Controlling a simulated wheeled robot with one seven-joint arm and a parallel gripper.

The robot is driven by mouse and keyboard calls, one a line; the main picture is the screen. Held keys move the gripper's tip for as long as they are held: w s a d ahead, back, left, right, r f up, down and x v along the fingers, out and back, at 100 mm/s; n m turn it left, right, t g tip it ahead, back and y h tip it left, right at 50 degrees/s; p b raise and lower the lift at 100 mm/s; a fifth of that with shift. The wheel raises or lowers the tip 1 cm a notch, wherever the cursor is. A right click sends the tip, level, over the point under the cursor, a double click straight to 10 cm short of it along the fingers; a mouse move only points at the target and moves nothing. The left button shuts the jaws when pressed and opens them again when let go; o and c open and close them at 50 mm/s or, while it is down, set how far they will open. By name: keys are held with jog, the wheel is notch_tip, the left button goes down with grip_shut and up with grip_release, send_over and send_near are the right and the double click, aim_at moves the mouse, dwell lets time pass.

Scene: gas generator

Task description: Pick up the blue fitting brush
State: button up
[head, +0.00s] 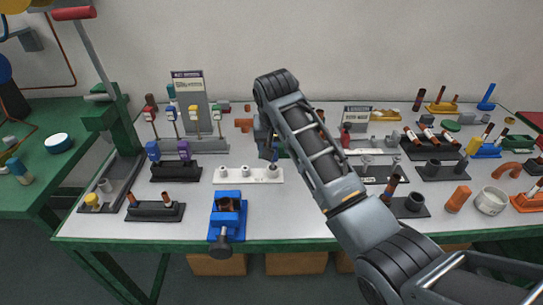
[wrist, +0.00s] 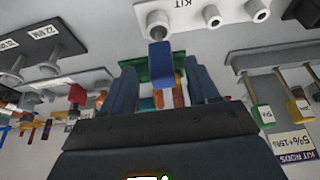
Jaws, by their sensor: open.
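A blue brush handle (wrist: 165,65) on a grey stem stands at the white kit rack (wrist: 212,15) in the wrist view. My gripper (wrist: 166,82) is open, with a dark finger on each side of the blue handle; I cannot tell whether either finger touches it. In the head view my gripper (head: 265,142) points down over the back of the white rack (head: 250,175), and my arm and fingers hide most of the brush there.
A black rack (head: 176,173) with blue- and purple-handled pieces stands left of the white rack. A blue vise (head: 228,212) stands in front. A stand (head: 194,142) with coloured-handled rods and a sign is behind left. Racks and fittings crowd the right side.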

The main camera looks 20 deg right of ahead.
jog(key=shift+p+x, duration=0.3)
jog(key=shift+x, duration=2.4)
jog(key=shift+a, duration=0.15)
jog(key=c, duration=0.8)
jog(key=shift+c, duration=0.5)
jog(key=shift+r, duration=0.15)
